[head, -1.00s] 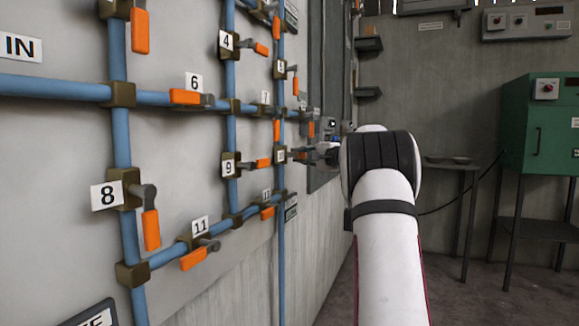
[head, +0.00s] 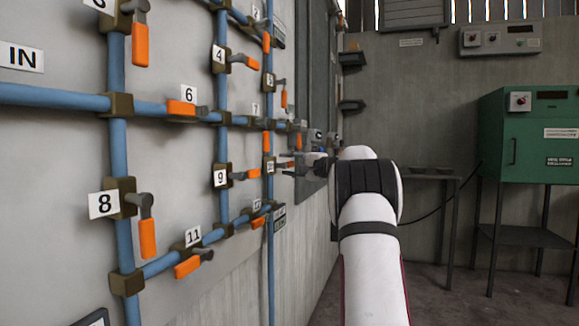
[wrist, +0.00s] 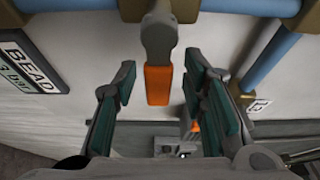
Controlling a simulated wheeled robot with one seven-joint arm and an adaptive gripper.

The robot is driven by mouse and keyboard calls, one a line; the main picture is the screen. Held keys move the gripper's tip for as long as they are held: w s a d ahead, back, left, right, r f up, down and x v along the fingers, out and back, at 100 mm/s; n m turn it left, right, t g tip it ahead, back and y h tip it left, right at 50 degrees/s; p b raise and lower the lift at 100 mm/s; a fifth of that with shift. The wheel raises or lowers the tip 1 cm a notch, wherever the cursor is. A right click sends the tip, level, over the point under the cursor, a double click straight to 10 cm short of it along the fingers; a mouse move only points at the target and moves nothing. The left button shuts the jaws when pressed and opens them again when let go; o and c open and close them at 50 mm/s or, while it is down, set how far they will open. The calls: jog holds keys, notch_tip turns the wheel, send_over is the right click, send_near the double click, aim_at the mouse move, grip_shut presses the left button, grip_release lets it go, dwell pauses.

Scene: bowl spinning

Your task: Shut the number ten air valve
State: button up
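The number ten valve (head: 269,165) is on the right-hand vertical blue pipe, its small label just legible. My gripper (head: 290,168) is beside it, and its dark fingers partly hide the handle there. In the wrist view, a grey lever with an orange grip (wrist: 158,85) points down the picture from its brass fitting. This appears to be the valve ten handle. My gripper (wrist: 160,100) is open, with one teal-padded finger on each side of the orange grip. Gaps show between grip and pads.
Other orange-handled valves sit close by, including number nine (head: 240,175) and number eleven (head: 188,266). A wall sign (wrist: 30,65) is left in the wrist view. A green cabinet (head: 540,150) stands at the right, with open floor before it.

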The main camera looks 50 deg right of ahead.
jog(key=shift+s, duration=0.1)
jog(key=s, duration=1.1)
jog(key=shift+s+a, duration=0.25)
jog(key=shift+s, duration=0.15)
